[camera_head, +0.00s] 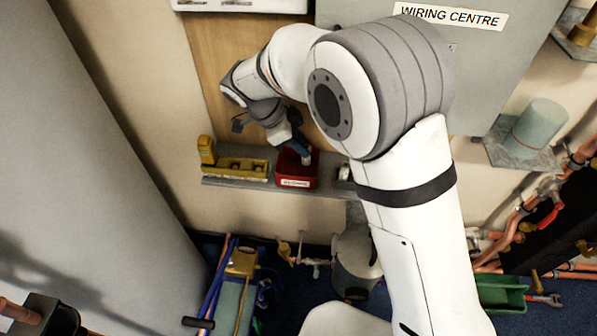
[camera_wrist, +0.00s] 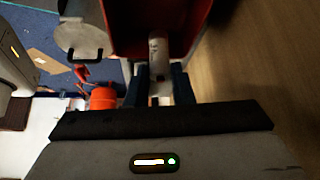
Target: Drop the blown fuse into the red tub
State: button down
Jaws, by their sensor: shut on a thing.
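The red tub (camera_head: 297,176), with a white label on its front, stands on the grey shelf (camera_head: 330,186). My gripper (camera_head: 305,155) points down at the tub's opening. In the wrist view my gripper (camera_wrist: 160,78) has its two dark blue fingers shut on a whitish cylindrical fuse (camera_wrist: 158,52). The fuse shows against the red inside of the tub (camera_wrist: 198,32). I cannot tell whether the fuse is above the rim or a little inside it, and its lower end is hard to make out.
A yellow holder (camera_head: 242,167) sits left of the tub on the shelf. A small white item (camera_head: 344,172) is just right of the tub. The wiring centre box (camera_head: 480,70) is on the wall at upper right. A grey-green cylinder (camera_head: 540,122) stands on a right-hand shelf.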

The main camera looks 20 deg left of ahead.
jog(key=shift+f, duration=0.3)
jog(key=c, duration=1.2)
grip_release()
jog(key=v, duration=0.8)
